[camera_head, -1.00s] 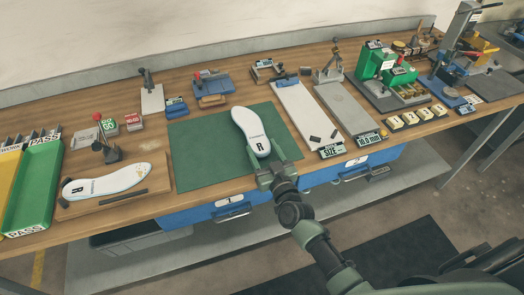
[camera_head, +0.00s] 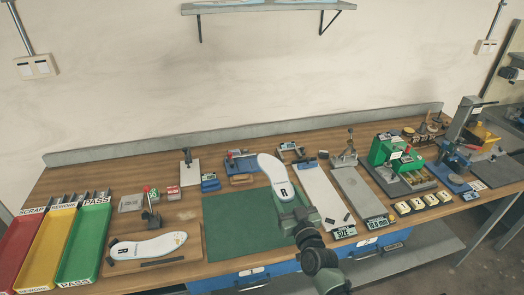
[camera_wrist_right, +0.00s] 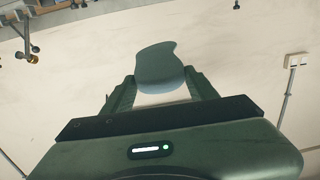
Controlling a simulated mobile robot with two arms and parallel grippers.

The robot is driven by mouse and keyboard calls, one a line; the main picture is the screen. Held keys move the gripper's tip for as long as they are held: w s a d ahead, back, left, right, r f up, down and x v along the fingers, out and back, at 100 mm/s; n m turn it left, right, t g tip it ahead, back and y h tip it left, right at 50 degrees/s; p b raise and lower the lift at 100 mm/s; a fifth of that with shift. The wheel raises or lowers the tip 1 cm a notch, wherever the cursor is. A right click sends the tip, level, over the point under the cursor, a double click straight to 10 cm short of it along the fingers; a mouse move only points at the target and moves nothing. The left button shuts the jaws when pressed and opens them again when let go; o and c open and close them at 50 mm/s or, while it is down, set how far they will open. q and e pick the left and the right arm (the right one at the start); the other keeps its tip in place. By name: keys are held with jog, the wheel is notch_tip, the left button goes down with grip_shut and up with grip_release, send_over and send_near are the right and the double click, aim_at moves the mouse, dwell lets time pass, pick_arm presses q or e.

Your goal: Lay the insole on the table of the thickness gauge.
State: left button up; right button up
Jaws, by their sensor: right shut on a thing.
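A white insole (camera_head: 274,174) marked R is held by its near end in my right gripper (camera_head: 291,207), above the green mat. In the right wrist view the insole (camera_wrist_right: 160,66) sticks out beyond the fingers of this gripper (camera_wrist_right: 160,92), with the wall behind it. A long grey plate (camera_head: 357,190) with a "10.0 mm" display (camera_head: 378,221) and a small stand (camera_head: 346,155) at its far end lies right of the mat; I cannot tell for sure whether this is the thickness gauge. My left gripper is not in view.
A second R insole (camera_head: 148,246) lies on a wooden board (camera_head: 193,247) at left. Red, yellow and green (camera_head: 84,243) trays stand at far left. A white plate (camera_head: 318,198) with a SIZE display lies beside the grey plate. The green mat (camera_head: 238,228) has free room.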

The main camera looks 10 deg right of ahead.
jog(key=s+a+f+h+b, duration=0.1)
jog(key=s+f+b, duration=0.1)
jog(key=s+b, duration=1.2)
jog(key=s, duration=1.3)
jog(key=shift+f+m, duration=0.4)
